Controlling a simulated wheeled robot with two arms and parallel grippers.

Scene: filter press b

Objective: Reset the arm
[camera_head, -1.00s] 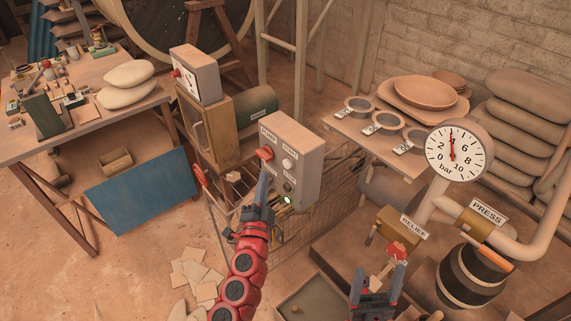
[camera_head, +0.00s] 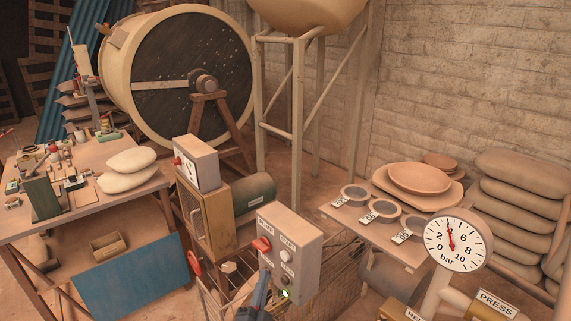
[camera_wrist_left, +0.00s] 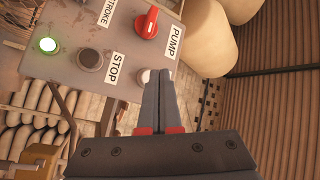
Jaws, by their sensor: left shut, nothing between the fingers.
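My left gripper (camera_head: 264,280) comes up from the bottom edge in the head view, in front of the grey control box (camera_head: 301,255). Its fingers are shut together and empty. In the wrist view the closed fingertips (camera_wrist_left: 160,75) overlap a whitish round part, mostly hidden behind them. I cannot tell whether they touch the box. The red PUMP knob (camera_wrist_left: 147,23) is above the fingertips there. A dark STOP button (camera_wrist_left: 90,60) and a lit green lamp (camera_wrist_left: 47,45) are to the left. My right gripper is out of view.
A wire basket (camera_head: 335,262) stands behind the box. A shelf (camera_head: 345,217) with sieves and bowls is to the right, near the bar gauge (camera_head: 455,240). A cluttered workbench (camera_head: 95,190) is at left. A smaller switch box (camera_head: 197,163) stands behind.

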